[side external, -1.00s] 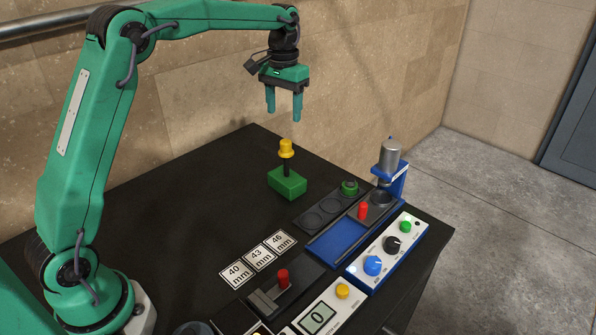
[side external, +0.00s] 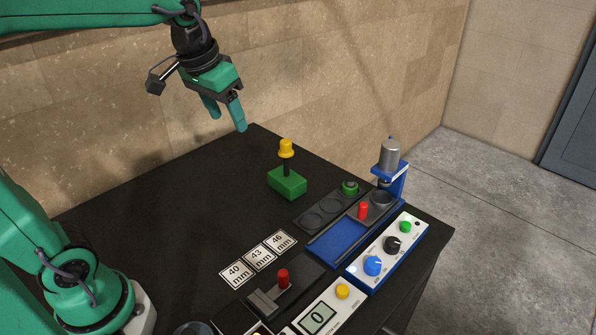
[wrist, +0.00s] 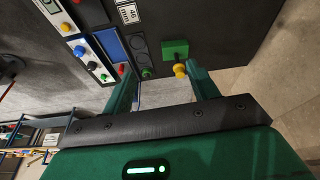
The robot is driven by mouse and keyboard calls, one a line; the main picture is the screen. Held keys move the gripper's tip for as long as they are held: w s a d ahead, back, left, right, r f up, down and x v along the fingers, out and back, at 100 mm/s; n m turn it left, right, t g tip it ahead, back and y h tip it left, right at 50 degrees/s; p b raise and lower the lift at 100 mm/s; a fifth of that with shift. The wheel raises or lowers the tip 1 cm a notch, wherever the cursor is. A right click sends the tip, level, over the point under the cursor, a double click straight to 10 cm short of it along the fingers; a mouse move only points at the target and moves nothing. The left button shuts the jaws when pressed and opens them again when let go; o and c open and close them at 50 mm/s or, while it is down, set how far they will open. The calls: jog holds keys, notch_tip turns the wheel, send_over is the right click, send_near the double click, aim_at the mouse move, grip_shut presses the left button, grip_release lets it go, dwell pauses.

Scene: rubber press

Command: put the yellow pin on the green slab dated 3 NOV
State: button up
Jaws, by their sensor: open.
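The green slab (side external: 287,184) lies on the dark table, and the yellow pin (side external: 286,149) stands upright on it by a dark stem. In the wrist view the pin's yellow head (wrist: 180,70) shows against the green slab (wrist: 175,49), near the right finger. No 3 NOV date is readable on the slab in either view. My gripper (side external: 226,119) is open and empty, above and to the left of the pin, apart from it. It also shows in the wrist view (wrist: 162,85).
Cards reading 40, 43 and 46 mm (side external: 259,258) lie in front. A dark tray with round wells (side external: 322,214) sits right of the slab, beside a blue press (side external: 400,180) and knob panel (side external: 389,248). The table's back left is clear.

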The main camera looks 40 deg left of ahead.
jog(key=s+d+f+t, duration=0.1)
jog(key=s+f, duration=0.4)
jog(key=s, duration=0.6)
jog(key=shift+s+d+m+t, duration=0.2)
jog(key=shift+s+m+t, duration=0.1)
jog(key=shift+t, duration=0.3)
dwell(0.4)
